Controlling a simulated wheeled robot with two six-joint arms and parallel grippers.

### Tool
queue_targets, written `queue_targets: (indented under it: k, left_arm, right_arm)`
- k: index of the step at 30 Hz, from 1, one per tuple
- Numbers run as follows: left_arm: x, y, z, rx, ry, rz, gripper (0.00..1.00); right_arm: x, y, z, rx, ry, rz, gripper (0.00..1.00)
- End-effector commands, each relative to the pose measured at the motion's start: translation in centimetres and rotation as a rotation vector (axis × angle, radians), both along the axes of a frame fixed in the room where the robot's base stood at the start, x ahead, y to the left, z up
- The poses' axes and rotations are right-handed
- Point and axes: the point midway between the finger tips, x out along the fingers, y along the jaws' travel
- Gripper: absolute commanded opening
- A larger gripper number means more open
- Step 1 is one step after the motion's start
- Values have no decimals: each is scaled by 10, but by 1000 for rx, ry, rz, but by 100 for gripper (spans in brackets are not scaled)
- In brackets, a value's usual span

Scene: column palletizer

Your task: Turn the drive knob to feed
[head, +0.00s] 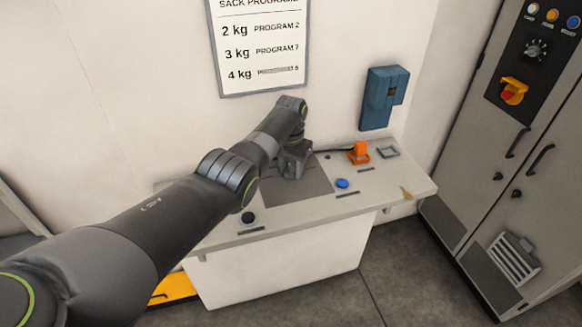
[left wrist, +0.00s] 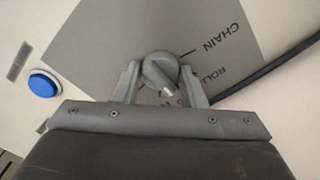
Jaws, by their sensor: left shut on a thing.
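The drive knob (left wrist: 160,72) is a round grey knob with a lighter pointer bar, on a grey panel plate (left wrist: 120,30) marked CHAIN and ROLL; other lettering is partly hidden by my gripper. The bar points down and slightly right in the left wrist view, towards the gripper body, away from the CHAIN mark. My left gripper (left wrist: 165,85) has one finger on each side of the knob and is shut on it. In the head view my left gripper (head: 293,165) is over the grey plate (head: 305,184) on the white console and hides the knob. My right gripper is not in view.
The console (head: 240,231) also bears a blue button (head: 342,183), a black button (head: 248,218) and an orange device (head: 359,152). A black cable crosses beside the plate. A blue wall box (head: 382,97) hangs behind; a grey cabinet (head: 480,180) stands right.

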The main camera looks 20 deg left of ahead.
Motion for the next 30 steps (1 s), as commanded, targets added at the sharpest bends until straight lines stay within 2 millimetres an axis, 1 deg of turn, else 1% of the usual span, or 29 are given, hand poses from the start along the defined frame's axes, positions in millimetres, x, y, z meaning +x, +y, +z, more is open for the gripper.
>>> queue_targets:
  k: [4,5,9,10,18,22,26,28,30]
  left_arm:
    - [1,0,2,0,-4,-1,15]
    - [1,0,2,0,-4,-1,39]
    - [1,0,1,0,-3,-1,57]
    - [1,0,1,0,-3,-1,59]
    - [1,0,1,0,-2,-2,59]
    - [1,0,7,-1,-4,-1,59]
    - [1,0,23,-1,-5,-1,59]
    - [1,0,35,0,-6,-2,59]
    - [2,0,49,-1,-8,-2,59]
  right_arm:
    - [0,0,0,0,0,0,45]
    - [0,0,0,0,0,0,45]
    - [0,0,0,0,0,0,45]
    - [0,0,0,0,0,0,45]
    - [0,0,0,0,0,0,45]
    - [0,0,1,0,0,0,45]
    - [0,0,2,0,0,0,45]
    - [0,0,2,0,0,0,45]
    - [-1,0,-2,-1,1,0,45]
